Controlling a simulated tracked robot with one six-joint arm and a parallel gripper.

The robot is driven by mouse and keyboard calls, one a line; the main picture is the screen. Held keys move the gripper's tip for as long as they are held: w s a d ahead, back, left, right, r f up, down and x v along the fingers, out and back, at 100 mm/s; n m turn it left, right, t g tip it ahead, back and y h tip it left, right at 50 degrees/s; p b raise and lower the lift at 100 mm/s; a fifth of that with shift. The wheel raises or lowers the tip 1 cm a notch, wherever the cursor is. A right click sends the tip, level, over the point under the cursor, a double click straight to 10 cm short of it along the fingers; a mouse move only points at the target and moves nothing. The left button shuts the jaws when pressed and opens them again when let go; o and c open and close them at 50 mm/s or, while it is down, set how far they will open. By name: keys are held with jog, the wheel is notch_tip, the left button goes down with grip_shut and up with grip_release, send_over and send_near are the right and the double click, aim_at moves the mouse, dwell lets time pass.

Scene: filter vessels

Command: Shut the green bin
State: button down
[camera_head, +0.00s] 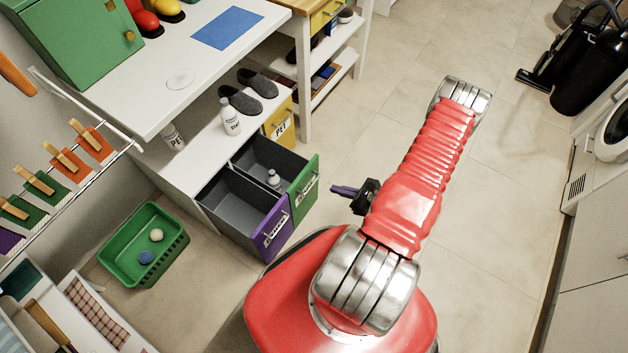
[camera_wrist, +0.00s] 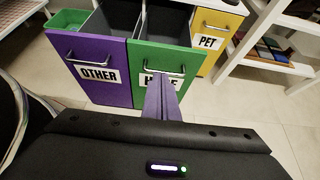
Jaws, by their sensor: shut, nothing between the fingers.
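The green bin (camera_head: 305,191) is a grey-walled drawer with a green front, and it is pulled out from under the white counter. A small white bottle (camera_head: 273,179) is inside it. In the wrist view the green front (camera_wrist: 148,55) shows a metal bar handle and a white label, partly hidden by my fingers. My gripper (camera_head: 336,189) has thin purple fingers and is shut and empty. Its fingertips (camera_wrist: 163,80) point at the green front, just below the handle.
The purple OTHER bin (camera_head: 270,237) beside it is also pulled out. The yellow PET bin (camera_head: 280,119) is pushed in. A white bottle (camera_head: 230,118) and dark slippers (camera_head: 240,99) sit above the bins. A green basket (camera_head: 120,257) stands on the floor at left.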

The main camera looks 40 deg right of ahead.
jog(key=shift+w, duration=0.1)
send_near(302, 178)
notch_tip(302, 178, down, 4)
jog(key=w, duration=0.2)
jog(key=w+a, duration=0.1)
jog(key=w, duration=0.1)
jog(key=shift+a+r, duration=0.15)
jog(key=shift+r, duration=0.15)
jog(key=shift+w+a, duration=0.15)
jog(key=shift+w, duration=0.4)
